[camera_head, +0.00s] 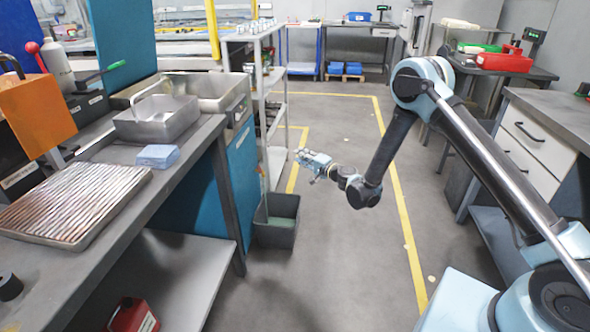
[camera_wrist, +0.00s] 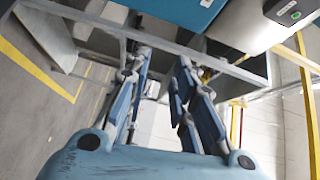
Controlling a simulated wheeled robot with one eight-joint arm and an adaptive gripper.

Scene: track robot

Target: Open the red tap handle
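My gripper (camera_head: 308,163) is held out over the aisle, to the right of the left workbench, in the head view. In the wrist view its blue fingers (camera_wrist: 160,68) stand apart with nothing between them. A red ball-ended lever (camera_head: 33,48) is at the far left in the head view, beside a white bottle. I cannot tell whether this is the red tap handle, and no clear tap shows in either view. My gripper is well away from the lever and touches nothing visible.
The left workbench holds a metal sink (camera_head: 203,92), a steel pan (camera_head: 156,118), a blue block (camera_head: 158,156) and a ribbed tray (camera_head: 20,236). A grey bin (camera_head: 276,232) stands on the floor. The aisle floor is clear.

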